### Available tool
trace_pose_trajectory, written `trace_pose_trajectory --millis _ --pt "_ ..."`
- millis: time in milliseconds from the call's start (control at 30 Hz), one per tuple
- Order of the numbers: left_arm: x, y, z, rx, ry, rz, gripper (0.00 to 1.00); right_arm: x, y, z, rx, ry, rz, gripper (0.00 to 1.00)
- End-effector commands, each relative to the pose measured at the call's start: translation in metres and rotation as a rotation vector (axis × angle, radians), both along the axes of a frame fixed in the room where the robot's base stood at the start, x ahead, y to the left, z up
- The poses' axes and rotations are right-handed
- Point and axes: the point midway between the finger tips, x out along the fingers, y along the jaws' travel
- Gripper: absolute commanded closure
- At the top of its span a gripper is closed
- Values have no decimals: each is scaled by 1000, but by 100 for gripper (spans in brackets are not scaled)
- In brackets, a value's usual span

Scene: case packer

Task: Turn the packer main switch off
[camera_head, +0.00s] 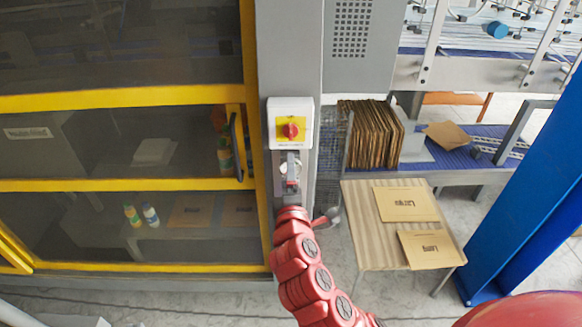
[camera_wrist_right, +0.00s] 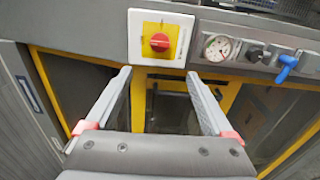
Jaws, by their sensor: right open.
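The main switch is a red rotary knob (camera_head: 291,130) on a yellow plate in a white box (camera_head: 278,106), mounted on the grey column. In the right wrist view the knob (camera_wrist_right: 159,42) and its white box (camera_wrist_right: 136,40) are at the top, just beyond my fingertips. I cannot tell the knob's exact setting. My right gripper (camera_wrist_right: 159,76) is open and empty, its fingers on either side below the knob and apart from it. In the head view my right gripper (camera_head: 290,160) is just below the switch box, partly hidden by my red arm. My left gripper is not in view.
Yellow-framed guard doors (camera_head: 130,100) stand left of the column. The right wrist view shows a pressure gauge (camera_wrist_right: 217,47) and a blue valve handle (camera_wrist_right: 287,66) beside the switch. A table (camera_head: 365,235) with flat cartons (camera_head: 406,204) and upright cardboard blanks (camera_head: 370,135) are at right.

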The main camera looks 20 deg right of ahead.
Motion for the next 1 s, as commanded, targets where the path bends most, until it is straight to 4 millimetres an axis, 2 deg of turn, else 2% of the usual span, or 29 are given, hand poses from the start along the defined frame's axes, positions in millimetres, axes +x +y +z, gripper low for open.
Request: trace_pose_trajectory --millis 33,100,300,833,933,1000 --pt "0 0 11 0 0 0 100 -6 3 3 2 6 4 13" --pt "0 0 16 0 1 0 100 -12 5 3 1 2 4 13" --pt "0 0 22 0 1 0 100 -22 7 0 0 0 1 13" --pt "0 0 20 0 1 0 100 -22 8 -2 1 -4 8 13" --pt "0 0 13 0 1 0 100 -16 15 -14 20 -22 53 13" --pt "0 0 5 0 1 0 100 -10 28 -26 52 -54 124 13"
